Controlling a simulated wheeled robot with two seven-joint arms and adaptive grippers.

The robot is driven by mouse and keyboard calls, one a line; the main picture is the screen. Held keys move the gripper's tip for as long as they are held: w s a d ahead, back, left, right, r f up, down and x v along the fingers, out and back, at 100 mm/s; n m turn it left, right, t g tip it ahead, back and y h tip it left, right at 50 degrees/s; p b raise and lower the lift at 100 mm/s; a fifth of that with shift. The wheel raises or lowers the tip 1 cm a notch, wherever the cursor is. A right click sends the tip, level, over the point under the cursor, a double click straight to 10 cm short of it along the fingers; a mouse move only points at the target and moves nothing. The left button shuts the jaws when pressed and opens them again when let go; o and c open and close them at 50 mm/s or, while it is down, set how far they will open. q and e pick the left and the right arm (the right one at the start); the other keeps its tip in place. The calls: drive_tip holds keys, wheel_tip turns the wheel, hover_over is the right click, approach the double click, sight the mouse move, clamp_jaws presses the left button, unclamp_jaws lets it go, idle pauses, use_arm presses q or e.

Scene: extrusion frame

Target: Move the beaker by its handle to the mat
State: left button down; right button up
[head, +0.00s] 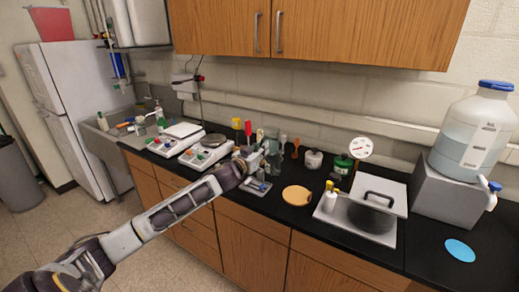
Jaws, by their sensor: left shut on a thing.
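My left gripper (258,163) reaches over the black counter from the left. It is shut at a clear grey-green beaker (272,145), on the side facing me. The gripper hides part of the beaker and its handle, so the exact grip is too small to tell. A flat round blue mat (459,250) lies on the counter at the far right, well apart from the beaker. A round orange pad (297,195) lies nearer, just right of the gripper. My right gripper is not in view.
A metal tray (385,238) with a dark pot, a lid and small bottles stands between the orange pad and the blue mat. A large water jug (475,128) stands on a grey block (447,193) behind the mat. Balances and a hot plate (207,150) stand left.

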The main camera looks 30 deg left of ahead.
use_arm(q)
drive_tip(key=shift+d, duration=6.9)
wheel_tip(320, 180, down, 14)
drive_tip(key=b, duration=1.2)
drive_tip(key=shift+s+f, duration=0.1)
drive_tip(key=shift+f, duration=0.5)
drive_tip(key=shift+f+b, duration=0.2)
drive_tip(key=shift+b, duration=0.15)
drive_tip(key=shift+f, duration=0.2)
drive_tip(key=shift+f+b, duration=0.2)
drive_tip(key=shift+b, duration=0.1)
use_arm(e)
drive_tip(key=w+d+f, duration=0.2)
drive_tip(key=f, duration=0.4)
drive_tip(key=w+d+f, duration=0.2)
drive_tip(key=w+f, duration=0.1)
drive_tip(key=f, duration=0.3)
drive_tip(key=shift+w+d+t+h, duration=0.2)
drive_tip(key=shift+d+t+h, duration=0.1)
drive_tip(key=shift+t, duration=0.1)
